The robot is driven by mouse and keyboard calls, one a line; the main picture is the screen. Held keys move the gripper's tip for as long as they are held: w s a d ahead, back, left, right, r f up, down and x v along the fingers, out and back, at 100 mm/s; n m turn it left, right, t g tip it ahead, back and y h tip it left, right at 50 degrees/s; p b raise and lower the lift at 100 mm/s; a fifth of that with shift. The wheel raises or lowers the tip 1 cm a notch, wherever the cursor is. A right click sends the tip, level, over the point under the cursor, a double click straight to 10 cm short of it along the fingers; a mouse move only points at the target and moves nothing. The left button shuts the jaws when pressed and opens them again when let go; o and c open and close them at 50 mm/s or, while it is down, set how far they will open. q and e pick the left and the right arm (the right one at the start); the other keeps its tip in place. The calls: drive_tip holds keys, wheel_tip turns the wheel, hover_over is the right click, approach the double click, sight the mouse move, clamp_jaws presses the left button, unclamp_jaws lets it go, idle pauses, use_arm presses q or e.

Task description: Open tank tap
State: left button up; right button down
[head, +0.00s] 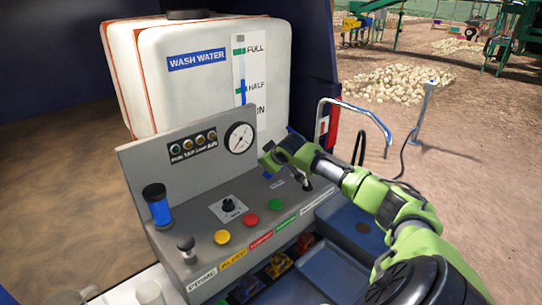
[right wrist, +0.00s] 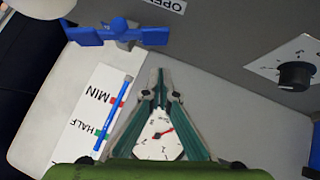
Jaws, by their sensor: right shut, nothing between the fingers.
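The white wash water tank (head: 205,85) stands behind the grey control panel in the head view. A blue tap (right wrist: 125,33) with a winged handle shows at the upper left of the right wrist view, beside a label reading OPEN (right wrist: 165,5). My right gripper (right wrist: 160,75) is shut and empty, its tips below and right of the tap, apart from it in the picture. In the head view my right gripper (head: 267,160) is at the right end of the panel, near the tank's lower right corner. I cannot make out the tap clearly there. My left gripper is not in view.
A bent metal rail (head: 355,107) stands to the right. Open ground lies beyond.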

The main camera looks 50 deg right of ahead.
drive_tip(key=b+v, duration=0.3)
drive_tip(key=v, duration=0.6)
drive_tip(key=shift+a+f+b, duration=0.2)
drive_tip(key=shift+f+b, duration=0.05)
drive_tip(key=shift+b, duration=0.1)
drive_tip(key=shift+s, duration=0.1)
